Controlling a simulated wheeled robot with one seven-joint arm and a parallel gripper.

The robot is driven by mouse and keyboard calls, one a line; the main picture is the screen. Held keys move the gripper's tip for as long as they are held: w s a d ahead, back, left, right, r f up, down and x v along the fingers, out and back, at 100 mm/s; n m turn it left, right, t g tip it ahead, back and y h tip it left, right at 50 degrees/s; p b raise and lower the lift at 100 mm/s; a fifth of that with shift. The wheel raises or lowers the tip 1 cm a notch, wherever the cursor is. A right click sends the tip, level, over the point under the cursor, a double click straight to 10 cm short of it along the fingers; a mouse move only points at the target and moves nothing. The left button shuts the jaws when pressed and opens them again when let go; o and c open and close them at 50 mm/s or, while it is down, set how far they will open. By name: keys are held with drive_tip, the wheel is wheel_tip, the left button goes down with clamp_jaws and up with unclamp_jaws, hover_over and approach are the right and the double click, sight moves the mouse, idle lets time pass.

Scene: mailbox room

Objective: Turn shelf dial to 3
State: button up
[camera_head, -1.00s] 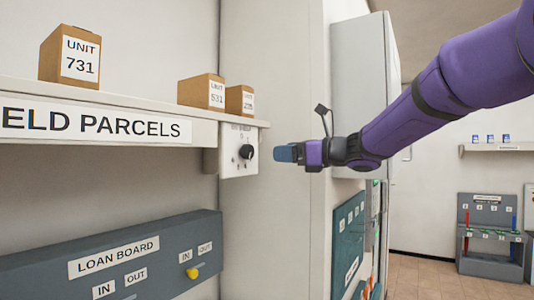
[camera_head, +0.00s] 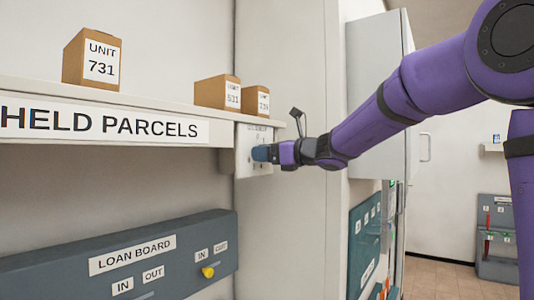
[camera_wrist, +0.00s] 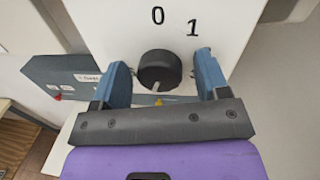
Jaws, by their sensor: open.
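The black round dial (camera_wrist: 159,70) sits on a white plate (camera_wrist: 117,20) in the wrist view, with the numerals 0 and 1 visible above it. A light pointer mark shows on the dial's lower side. In the head view the plate (camera_head: 244,166) hangs at the shelf's right end, and my gripper hides the dial. My gripper (camera_head: 262,153) is open, its blue fingertips up at the plate. In the wrist view my gripper (camera_wrist: 162,66) has one finger on each side of the dial, with gaps visible on both sides. Other numerals are hidden or out of view.
The held parcels shelf (camera_head: 222,131) carries several boxes, including the Unit 731 box (camera_head: 91,58). The grey loan board (camera_head: 60,272) with a yellow knob (camera_head: 208,272) is below. A pale wall panel (camera_head: 290,225) stands right of the plate.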

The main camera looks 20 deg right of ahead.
drive_tip(key=c, duration=0.9)
drive_tip(key=shift+n, duration=0.4)
drive_tip(key=n, duration=0.3)
drive_tip(key=shift+n, duration=0.3)
drive_tip(key=n+h, duration=0.1)
drive_tip(key=n, duration=0.2)
drive_tip(key=shift+f+n+h, duration=0.1)
drive_tip(key=shift+n+h, duration=0.3)
drive_tip(key=shift+n, duration=3.2)
